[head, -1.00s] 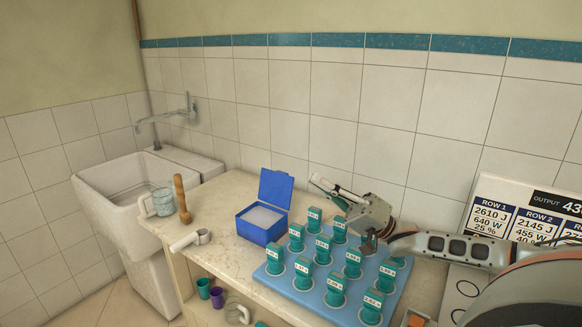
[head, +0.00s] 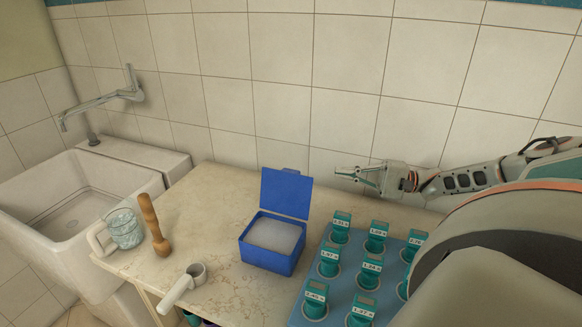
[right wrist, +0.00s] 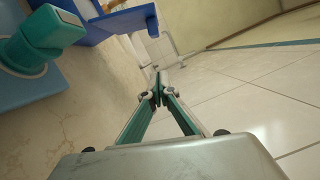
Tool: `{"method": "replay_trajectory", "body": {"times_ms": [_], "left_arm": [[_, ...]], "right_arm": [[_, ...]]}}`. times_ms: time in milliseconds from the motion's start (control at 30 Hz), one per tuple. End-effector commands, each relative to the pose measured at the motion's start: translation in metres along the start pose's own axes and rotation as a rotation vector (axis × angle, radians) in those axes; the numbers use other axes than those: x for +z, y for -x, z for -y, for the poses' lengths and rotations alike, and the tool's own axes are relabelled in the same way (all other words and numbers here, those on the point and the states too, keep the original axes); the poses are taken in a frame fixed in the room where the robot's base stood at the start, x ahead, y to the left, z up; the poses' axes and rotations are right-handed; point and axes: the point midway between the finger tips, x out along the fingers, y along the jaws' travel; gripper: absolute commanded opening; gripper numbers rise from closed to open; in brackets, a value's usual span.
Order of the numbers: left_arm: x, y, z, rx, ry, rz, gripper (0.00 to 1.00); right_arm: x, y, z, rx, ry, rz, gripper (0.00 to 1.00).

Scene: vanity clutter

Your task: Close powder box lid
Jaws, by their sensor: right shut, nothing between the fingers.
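The blue powder box (head: 265,262) stands on the counter with white powder (head: 275,236) inside. Its lid (head: 286,192) is open and stands upright at the back edge. My right gripper (head: 340,171) is to the right of the lid and slightly behind it, near the tiled wall, apart from the box. Its fingers are shut and empty. In the right wrist view the shut fingertips (right wrist: 160,86) meet, and the blue lid (right wrist: 128,20) shows at the top left beyond them. My left gripper is not in view.
A blue tray (head: 303,312) with several teal labelled blocks (head: 328,262) stands right of the box. A white sink (head: 75,195) is beyond.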

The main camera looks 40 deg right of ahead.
Motion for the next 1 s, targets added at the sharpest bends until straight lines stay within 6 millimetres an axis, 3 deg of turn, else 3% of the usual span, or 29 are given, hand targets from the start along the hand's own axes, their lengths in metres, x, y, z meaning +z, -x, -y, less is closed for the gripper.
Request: {"method": "replay_trajectory", "body": {"times_ms": [167, 600, 867, 1000], "left_arm": [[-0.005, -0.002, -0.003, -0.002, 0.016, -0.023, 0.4], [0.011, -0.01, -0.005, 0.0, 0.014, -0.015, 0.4], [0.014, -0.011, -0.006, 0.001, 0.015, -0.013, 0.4], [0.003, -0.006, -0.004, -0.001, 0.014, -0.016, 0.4]], "right_arm": [[-0.001, -0.006, -0.003, 0.008, -0.014, 0.003, 0.0], [0.0, -0.076, -0.003, 0.004, -0.01, 0.002, 0.0], [0.0, -0.1, -0.003, 0.005, -0.012, 0.002, 0.0], [0.013, -0.101, -0.001, 0.009, -0.014, 0.003, 0.0]]}}
